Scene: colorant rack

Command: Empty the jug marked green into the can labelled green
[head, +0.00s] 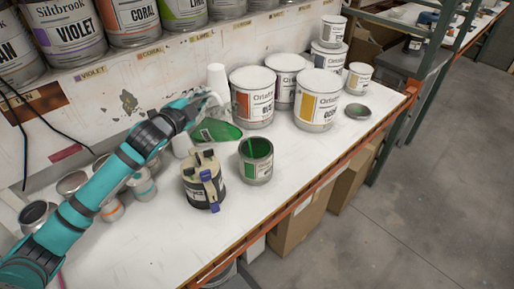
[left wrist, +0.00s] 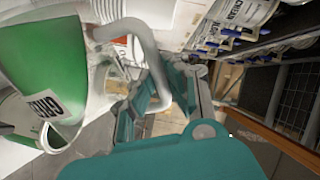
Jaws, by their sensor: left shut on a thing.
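My left gripper (head: 200,104) is shut on the handle of a translucent jug (head: 220,131) with green liquid inside. The jug is tipped over, its mouth end to the right, above and left of an open can (head: 257,168) with a green label. A green streak shows inside the can's mouth; I cannot tell whether it is a falling stream. In the left wrist view the jug (left wrist: 45,58) fills the left side, its pale handle between my fingers (left wrist: 160,92), with a white label with dark letters. My right gripper is not in view.
Several white-labelled cans (head: 318,100) and a loose lid (head: 357,111) stand behind. Small cups (head: 140,185) sit under my arm. A shelf of colour cans (head: 135,20) runs above. The bench front is clear.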

